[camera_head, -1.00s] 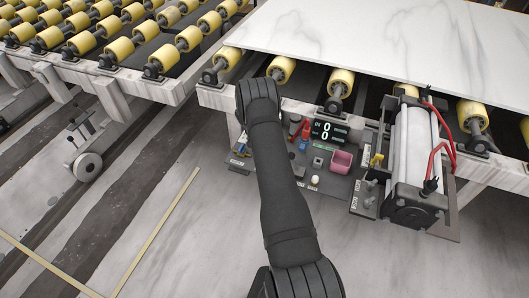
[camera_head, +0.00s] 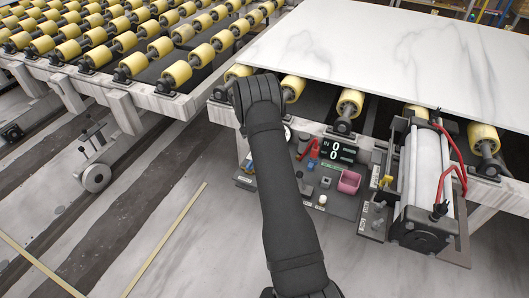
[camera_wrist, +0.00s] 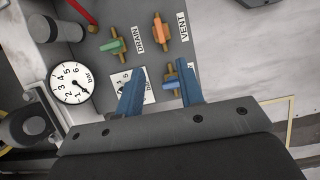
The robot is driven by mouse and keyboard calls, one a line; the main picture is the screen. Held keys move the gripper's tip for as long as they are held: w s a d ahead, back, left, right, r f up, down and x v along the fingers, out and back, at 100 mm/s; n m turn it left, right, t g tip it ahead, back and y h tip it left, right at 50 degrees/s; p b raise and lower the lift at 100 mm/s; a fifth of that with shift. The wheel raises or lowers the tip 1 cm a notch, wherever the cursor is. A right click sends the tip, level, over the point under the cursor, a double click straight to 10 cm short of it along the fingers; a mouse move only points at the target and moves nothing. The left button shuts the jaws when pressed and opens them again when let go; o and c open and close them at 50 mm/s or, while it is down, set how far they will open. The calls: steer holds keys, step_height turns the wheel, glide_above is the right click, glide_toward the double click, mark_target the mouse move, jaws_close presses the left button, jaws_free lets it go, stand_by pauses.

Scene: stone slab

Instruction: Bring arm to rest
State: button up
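My gripper (camera_wrist: 160,92) shows in the wrist view as two blue fingers with a clear gap between them. Nothing is held between them. Beyond the fingers is a panel with a green-handled valve (camera_wrist: 113,46) by a DRAIN label, an orange-handled valve (camera_wrist: 160,32) by a VENT label, and a blue-handled valve (camera_wrist: 171,82) partly behind the right finger. A round white gauge (camera_wrist: 70,84) marked bar lies left of the fingers. In the head view my dark arm crosses the middle and hides the gripper.
A white stone slab (camera_head: 390,50) lies on yellow rollers (camera_head: 350,102). The panel below holds a black display (camera_head: 338,150) reading zeros, a pink bin (camera_head: 349,181) and red pliers-like handles (camera_head: 308,149). A cylinder with red hoses (camera_head: 424,180) stands right. Open floor (camera_head: 200,250) lies front left.

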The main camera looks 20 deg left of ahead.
steer(key=shift+v, duration=0.8)
steer(key=shift+d+f, duration=0.1)
steer(key=shift+f, duration=0.05)
steer(key=x, duration=1.7)
steer(key=shift+d, duration=0.1)
